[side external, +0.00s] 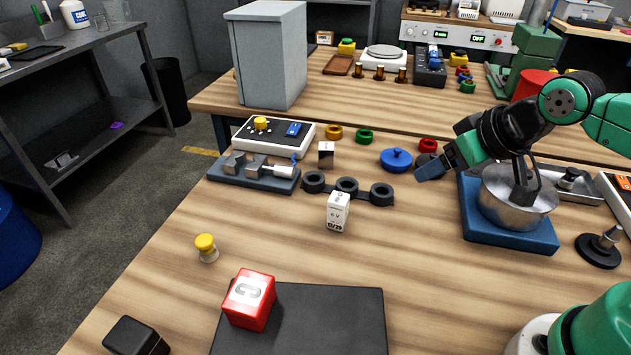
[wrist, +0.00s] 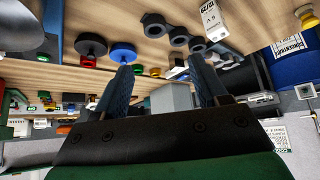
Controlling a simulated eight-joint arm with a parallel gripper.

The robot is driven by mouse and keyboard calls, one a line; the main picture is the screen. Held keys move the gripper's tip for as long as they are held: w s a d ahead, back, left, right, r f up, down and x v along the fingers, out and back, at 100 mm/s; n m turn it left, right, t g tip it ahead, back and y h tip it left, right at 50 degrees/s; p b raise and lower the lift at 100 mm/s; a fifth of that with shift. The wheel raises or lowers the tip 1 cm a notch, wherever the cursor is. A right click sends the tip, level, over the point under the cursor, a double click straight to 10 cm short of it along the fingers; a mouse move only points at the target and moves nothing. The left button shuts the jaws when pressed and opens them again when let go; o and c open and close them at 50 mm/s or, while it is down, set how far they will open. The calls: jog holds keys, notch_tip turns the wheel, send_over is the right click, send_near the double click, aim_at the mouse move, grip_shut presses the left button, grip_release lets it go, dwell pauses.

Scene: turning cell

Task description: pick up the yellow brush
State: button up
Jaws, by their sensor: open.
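A small object with a rounded yellow top and a pale, flared lower part, which looks like the yellow brush (side external: 206,246), stands upright on the left of the near table in the side view. My gripper (side external: 428,172) is at the right, above the table beside the metal pot, far from the brush. In the wrist view my gripper (wrist: 164,72) has its two blue fingers spread apart, with nothing held between them.
A red box (side external: 249,300) stands on a dark mat (side external: 320,325) near the brush. A white box (side external: 338,211) stands before a row of black rings (side external: 347,187). A metal pot (side external: 510,205) sits on a blue base. Bare wood lies between the brush and white box.

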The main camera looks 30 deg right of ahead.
jog(key=shift+o, duration=0.5)
jog(key=m+g+y, duration=0.3)
jog(key=m+y, duration=0.7)
jog(key=m, duration=0.6)
send_over(204, 243)
jog(key=d, duration=1)
notch_tip(204, 243, down, 6)
jog(key=a+f+m+y, duration=0.1)
jog(key=a+f+m, duration=0.1)
jog(key=a+f+m+g+y, duration=0.1)
jog(key=a+f+m+y, duration=0.1)
jog(key=shift+s+a+f, duration=0.15)
jog(key=shift+a+f, duration=0.2)
jog(key=shift+a+f+m, duration=0.2)
jog(key=shift+a+m, duration=0.05)
jog(key=shift+m, duration=0.05)
jog(key=shift+x, duration=2.65)
grip_shut()
